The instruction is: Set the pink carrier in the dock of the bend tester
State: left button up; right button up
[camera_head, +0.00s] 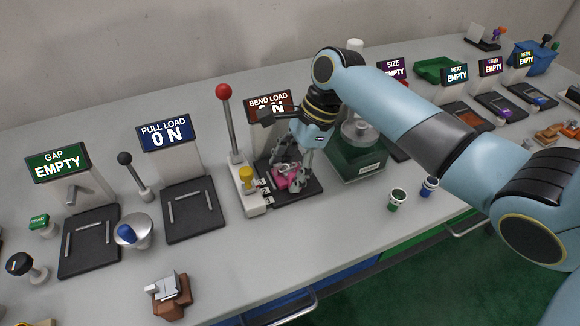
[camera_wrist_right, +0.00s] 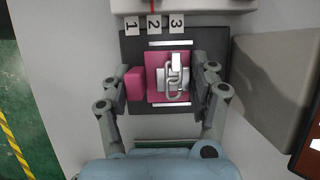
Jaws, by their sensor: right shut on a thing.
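The pink carrier (camera_head: 287,181) is at the bend tester, under the "BEND LOAD" sign (camera_head: 271,106). In the right wrist view the carrier (camera_wrist_right: 155,93) lies over the dark dock plate (camera_wrist_right: 133,47), between two white rails. It bears a metal chain-like piece (camera_wrist_right: 175,78). My right gripper (camera_head: 288,170) has its fingers around the carrier on two sides, and it also shows in the right wrist view (camera_wrist_right: 160,88). I cannot tell whether the carrier rests fully on the plate. My left gripper is not in view.
The red-knobbed lever (camera_head: 224,91) and a yellow knob (camera_head: 246,174) stand left of the dock. A green machine (camera_head: 357,160) stands close on the right. A brown carrier (camera_head: 172,303) sits near the front edge. The pull load dock (camera_head: 190,231) is empty.

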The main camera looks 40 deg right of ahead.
jog(key=o, duration=1.3)
jog(key=shift+f, duration=0.1)
jog(key=shift+c, duration=0.2)
jog(key=v, duration=1.2)
